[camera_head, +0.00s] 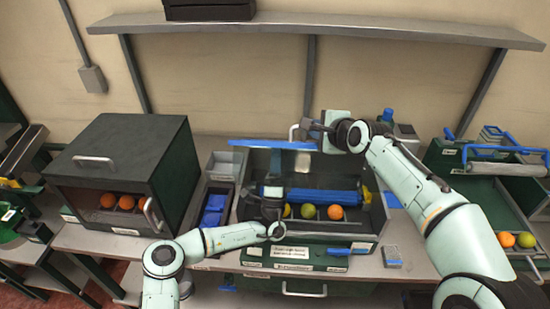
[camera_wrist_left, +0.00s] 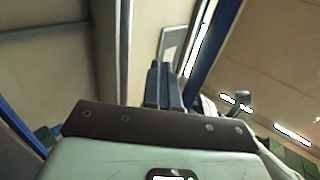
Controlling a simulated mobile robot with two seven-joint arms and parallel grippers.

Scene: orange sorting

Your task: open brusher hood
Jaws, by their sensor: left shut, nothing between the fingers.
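The brusher (camera_head: 310,262) is the dark green machine in the middle of the bench. A blue roller (camera_head: 318,196) and several round fruits (camera_head: 308,211) show inside it. Its hood (camera_head: 262,144), with a blue edge, appears raised at the back, and a pale handle (camera_head: 292,131) shows at its top. My right gripper (camera_head: 310,127) is close beside that handle; whether it touches cannot be told. My left gripper (camera_head: 270,200) is shut and empty, over the brusher's front left part. Its closed fingers also show in the left wrist view (camera_wrist_left: 164,86).
A dark box (camera_head: 125,150) with oranges inside stands at the left. Small bins (camera_head: 217,200) sit between it and the brusher. A green tray machine (camera_head: 487,195) holds fruit at the right. A shelf (camera_head: 310,27) runs above the bench.

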